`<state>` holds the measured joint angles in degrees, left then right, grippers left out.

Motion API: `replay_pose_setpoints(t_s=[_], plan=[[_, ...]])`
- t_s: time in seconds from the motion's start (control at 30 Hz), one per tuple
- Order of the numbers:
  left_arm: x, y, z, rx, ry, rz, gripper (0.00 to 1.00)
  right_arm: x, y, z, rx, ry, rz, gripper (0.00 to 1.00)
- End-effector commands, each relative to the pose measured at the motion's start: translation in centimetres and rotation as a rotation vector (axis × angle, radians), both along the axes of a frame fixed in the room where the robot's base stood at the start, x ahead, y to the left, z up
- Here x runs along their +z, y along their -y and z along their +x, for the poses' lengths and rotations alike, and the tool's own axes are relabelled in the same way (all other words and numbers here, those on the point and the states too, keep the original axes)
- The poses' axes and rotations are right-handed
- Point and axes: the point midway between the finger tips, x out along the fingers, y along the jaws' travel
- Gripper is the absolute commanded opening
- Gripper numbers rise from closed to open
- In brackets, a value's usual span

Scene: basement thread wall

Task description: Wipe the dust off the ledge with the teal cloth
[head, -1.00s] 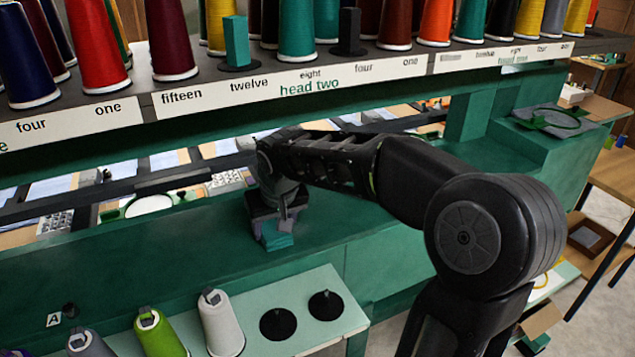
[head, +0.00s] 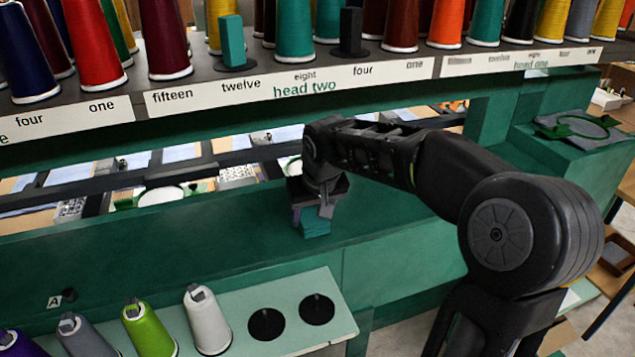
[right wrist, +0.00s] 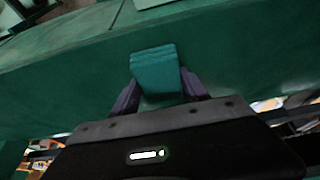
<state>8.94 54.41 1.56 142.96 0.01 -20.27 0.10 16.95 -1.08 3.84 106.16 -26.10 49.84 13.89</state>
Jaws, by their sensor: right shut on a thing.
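The teal cloth (head: 315,223) is a small folded block below my right gripper (head: 313,208), at the green ledge (head: 200,232) in the head view. My right gripper is shut on the cloth. In the right wrist view the cloth (right wrist: 155,72) sits between the two purple-grey fingers, over the green ledge surface (right wrist: 230,55). The cloth looks on or very near the ledge; I cannot tell if it touches. No dust can be made out on the ledge. My left gripper is in neither view.
A rack of thread cones with a white label strip (head: 290,88) runs above the ledge. In front, a pale green shelf (head: 235,345) holds several cones, among them a white cone (head: 207,320), and two empty black holders (head: 266,324). A green hoop (head: 575,127) lies at the right.

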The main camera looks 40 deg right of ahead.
Motion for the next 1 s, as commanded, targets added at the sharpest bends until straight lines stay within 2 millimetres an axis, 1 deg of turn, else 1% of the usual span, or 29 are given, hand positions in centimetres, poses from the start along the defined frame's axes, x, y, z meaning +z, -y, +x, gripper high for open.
replay_pose_setpoints(t_s=[0.03, 0.6, 0.73, 1.0], plan=[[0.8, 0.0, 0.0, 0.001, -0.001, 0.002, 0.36, 1.7, 0.0, 0.2, 0.002, 0.008, -0.001, 0.16], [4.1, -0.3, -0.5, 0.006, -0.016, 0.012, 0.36, 6.6, 0.2, 0.6, 0.007, 0.008, -0.001, 0.16], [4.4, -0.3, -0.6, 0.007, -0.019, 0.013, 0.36, 7.1, 0.3, 0.7, 0.007, 0.008, -0.001, 0.16], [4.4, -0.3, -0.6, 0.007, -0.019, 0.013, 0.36, 7.1, 0.3, 0.7, 0.007, 0.008, -0.001, 0.16]])
